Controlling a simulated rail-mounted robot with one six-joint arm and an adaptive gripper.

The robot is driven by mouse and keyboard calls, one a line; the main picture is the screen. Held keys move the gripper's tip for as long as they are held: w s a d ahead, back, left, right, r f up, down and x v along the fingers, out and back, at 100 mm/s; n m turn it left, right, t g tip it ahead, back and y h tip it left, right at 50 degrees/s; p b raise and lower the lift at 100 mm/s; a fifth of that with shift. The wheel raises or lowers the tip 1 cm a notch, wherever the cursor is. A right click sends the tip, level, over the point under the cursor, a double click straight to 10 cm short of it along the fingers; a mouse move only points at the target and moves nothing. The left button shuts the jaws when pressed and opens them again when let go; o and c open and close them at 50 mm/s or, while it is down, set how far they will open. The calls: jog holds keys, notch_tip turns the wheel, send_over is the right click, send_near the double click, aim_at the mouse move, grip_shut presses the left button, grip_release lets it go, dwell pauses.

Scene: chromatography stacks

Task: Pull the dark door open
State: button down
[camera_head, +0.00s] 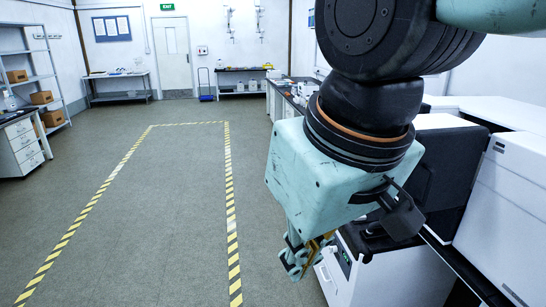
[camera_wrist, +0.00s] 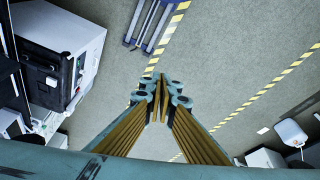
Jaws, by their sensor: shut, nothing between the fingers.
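The dark door is most likely the dark grey panel (camera_head: 455,175) on a white instrument at the right of the head view. My arm covers its left part, so I cannot tell whether it is fully closed. My gripper (camera_head: 298,264) hangs in front and to the left of the panel, apart from it, pointing down over the floor. In the wrist view my gripper (camera_wrist: 160,84) has its fingers together at the tips, with nothing between them. I cannot make out the dark door surely in the wrist view.
A white unit (camera_head: 395,275) with a small display stands low beside my gripper. More white instruments (camera_head: 515,195) stand at the right. A white machine (camera_wrist: 60,45) fills the wrist view's upper left. The floor (camera_head: 180,220) inside the yellow-black tape is clear.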

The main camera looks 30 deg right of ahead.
jog(key=w+d+f+m+g+h+p, duration=0.1)
jog(key=w+d+m+g+h+p, duration=0.25)
jog(key=d, duration=0.55)
jog(key=w+d+f+g+h+p, duration=0.15)
jog(key=w+d+g, duration=0.25)
jog(key=w+d, duration=0.4)
jog(key=w+d+f+m+g+h+p, duration=0.1)
jog(key=w+d+m+g+h+p, duration=0.2)
jog(key=d, duration=0.6)
jog(key=w+d+f+g+h+p, duration=0.3)
jog(key=w+d+f+h, duration=0.3)
jog(key=w+d+f, duration=0.5)
jog(key=shift+w+d+f+h+p, duration=0.5)
jog(key=shift+w+d, duration=0.5)
jog(key=shift+d, duration=1.15)
jog(key=shift+r, duration=0.15)
